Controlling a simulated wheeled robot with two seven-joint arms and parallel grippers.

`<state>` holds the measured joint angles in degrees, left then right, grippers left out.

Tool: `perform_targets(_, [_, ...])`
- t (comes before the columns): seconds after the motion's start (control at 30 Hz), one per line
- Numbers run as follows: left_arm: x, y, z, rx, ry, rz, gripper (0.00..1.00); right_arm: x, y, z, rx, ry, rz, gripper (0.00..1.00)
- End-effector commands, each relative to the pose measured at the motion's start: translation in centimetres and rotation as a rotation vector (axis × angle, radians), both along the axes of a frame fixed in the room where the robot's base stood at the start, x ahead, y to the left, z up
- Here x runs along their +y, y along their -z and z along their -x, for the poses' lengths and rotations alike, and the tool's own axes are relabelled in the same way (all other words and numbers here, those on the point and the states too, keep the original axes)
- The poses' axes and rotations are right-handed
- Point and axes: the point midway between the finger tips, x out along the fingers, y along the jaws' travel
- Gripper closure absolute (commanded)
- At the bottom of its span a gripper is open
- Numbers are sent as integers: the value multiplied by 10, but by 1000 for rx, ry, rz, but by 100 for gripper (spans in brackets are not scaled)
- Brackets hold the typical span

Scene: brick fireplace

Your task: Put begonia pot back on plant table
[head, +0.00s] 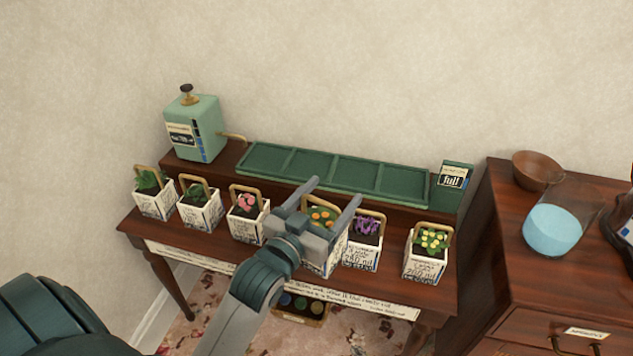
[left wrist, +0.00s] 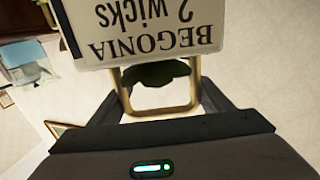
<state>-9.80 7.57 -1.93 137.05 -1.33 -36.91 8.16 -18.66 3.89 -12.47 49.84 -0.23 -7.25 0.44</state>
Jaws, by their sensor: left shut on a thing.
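The begonia pot shows in the left wrist view as a white pot (left wrist: 150,28) with an upside-down label reading "BEGONIA 2 wicks". Its tan handle (left wrist: 124,98) is between the fingers of my left gripper (left wrist: 160,108). In the head view my left gripper (head: 331,200) is shut at a white pot with orange flowers (head: 322,258), apparently this same pot, partly hidden by the gripper. I cannot tell whether its base touches the plant table (head: 215,250). My right gripper is out of view.
Several similar handled pots stand along the table, with a pink-flowered one (head: 246,222) to the left and a purple-flowered one (head: 364,250) close on the right. Behind are a green tray (head: 335,172) and a green can (head: 193,128). A wooden cabinet (head: 560,290) stands right.

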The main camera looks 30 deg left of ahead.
Motion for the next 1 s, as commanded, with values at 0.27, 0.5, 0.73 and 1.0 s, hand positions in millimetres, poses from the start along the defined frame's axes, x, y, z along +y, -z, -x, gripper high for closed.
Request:
perform_targets(0.27, [-33,-4,0,-4,-31,4,80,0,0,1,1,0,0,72])
perform_targets(0.5, [-43,-6,0,-3,-42,0,80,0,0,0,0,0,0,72])
perform_targets(0.73, [-43,-6,0,-3,-43,0,80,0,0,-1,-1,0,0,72])
perform_targets(1.0, [-43,-6,0,-3,-42,0,80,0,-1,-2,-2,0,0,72])
